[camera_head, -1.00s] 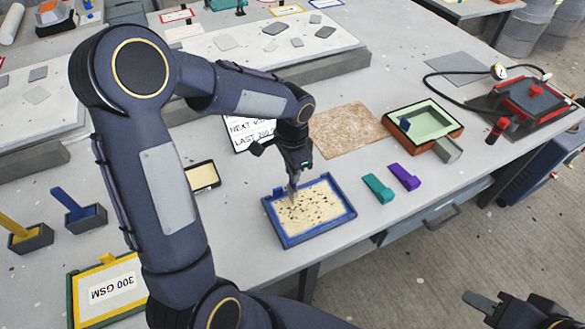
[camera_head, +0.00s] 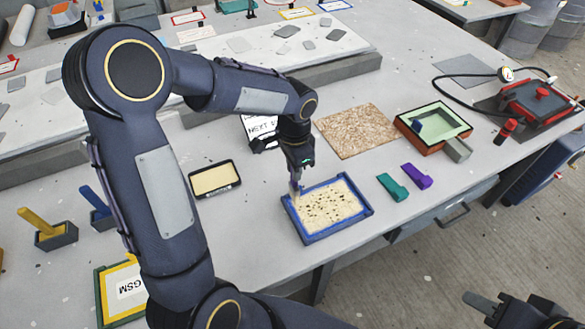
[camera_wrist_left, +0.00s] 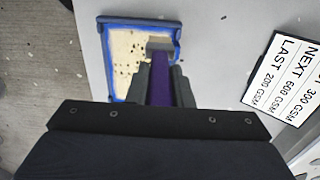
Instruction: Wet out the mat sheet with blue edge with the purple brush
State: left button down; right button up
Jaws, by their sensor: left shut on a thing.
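The mat sheet with blue edge (camera_head: 330,237) lies flat on the table, its cream surface marked with dark specks. It also shows in the wrist view (camera_wrist_left: 108,57). My left gripper (camera_head: 296,172) is above the sheet's far left corner, shut on the purple brush (camera_wrist_left: 160,77). The brush's pale bristle end is over the sheet near its edge; I cannot tell whether it touches. The gripper largely hides the brush in the head view. My right gripper (camera_head: 485,303) is at the bottom right, partly cut off, and its jaw opening is unclear.
Teal (camera_head: 392,187) and purple (camera_head: 417,176) tools lie right of the sheet. A cream-filled tray (camera_head: 213,192) is to its left. A brown mat (camera_head: 355,131) and an orange-rimmed tray (camera_head: 462,138) lie behind. A sign (camera_wrist_left: 285,80) is nearby.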

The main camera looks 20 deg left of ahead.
pick_arm(q)
notch_tip(320, 180, up, 2)
jog(key=shift+s+a+p, duration=0.1)
jog(key=shift+a+p, duration=0.05)
jog(key=shift+p, duration=0.4)
notch_tip(320, 180, up, 2)
jog(key=shift+r+p, duration=0.15)
jog(key=shift+p, duration=0.65)
